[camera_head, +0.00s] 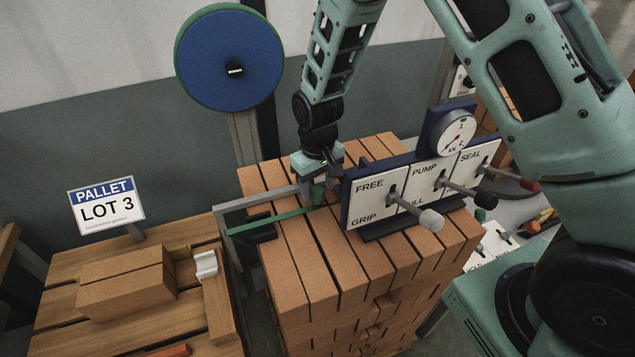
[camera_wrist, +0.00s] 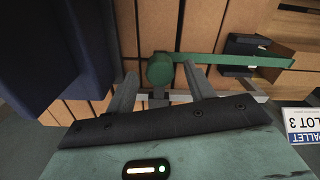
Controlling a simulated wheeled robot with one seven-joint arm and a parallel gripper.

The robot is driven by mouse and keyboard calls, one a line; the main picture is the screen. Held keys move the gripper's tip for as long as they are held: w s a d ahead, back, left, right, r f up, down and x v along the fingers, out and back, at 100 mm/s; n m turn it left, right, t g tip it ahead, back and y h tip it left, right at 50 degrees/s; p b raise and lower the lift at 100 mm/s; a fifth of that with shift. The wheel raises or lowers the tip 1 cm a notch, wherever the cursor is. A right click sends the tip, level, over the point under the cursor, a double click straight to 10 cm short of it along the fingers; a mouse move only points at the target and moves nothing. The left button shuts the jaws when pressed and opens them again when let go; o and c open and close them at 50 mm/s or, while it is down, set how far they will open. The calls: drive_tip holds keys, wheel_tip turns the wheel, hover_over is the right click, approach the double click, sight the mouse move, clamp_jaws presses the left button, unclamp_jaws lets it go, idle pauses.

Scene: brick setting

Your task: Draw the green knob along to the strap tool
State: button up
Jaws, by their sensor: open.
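The green knob (camera_wrist: 160,70) shows between my fingertips in the wrist view, with a gap on each side. It is small and partly hidden under my gripper (camera_head: 317,178) in the head view. A flat green strap (camera_head: 268,222) runs from the knob to the left, over the brick stack. My gripper's fingers (camera_wrist: 160,76) are open and point down at the bricks. The strap tool (camera_head: 372,184), a dark-framed white panel marked FREE, GRIP, PUMP and SEAL, stands on the stack just right of my gripper. It has grey-, dark- and red-ended levers and a round dial (camera_head: 453,134).
A grey bracket (camera_head: 262,197) runs beside the strap at the stack's left edge. A blue reel (camera_head: 229,60) stands behind. At left, a wooden pallet (camera_head: 60,318) bears a cardboard-coloured block (camera_head: 127,283) and a PALLET LOT 3 sign (camera_head: 106,205). The brick tops (camera_head: 310,262) in front are clear.

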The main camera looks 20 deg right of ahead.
clamp_jaws()
drive_tip(key=shift+d+b, duration=0.4)
drive_tip(key=shift+d, duration=1.85)
unclamp_jaws()
drive_tip(key=shift+d, duration=0.15)
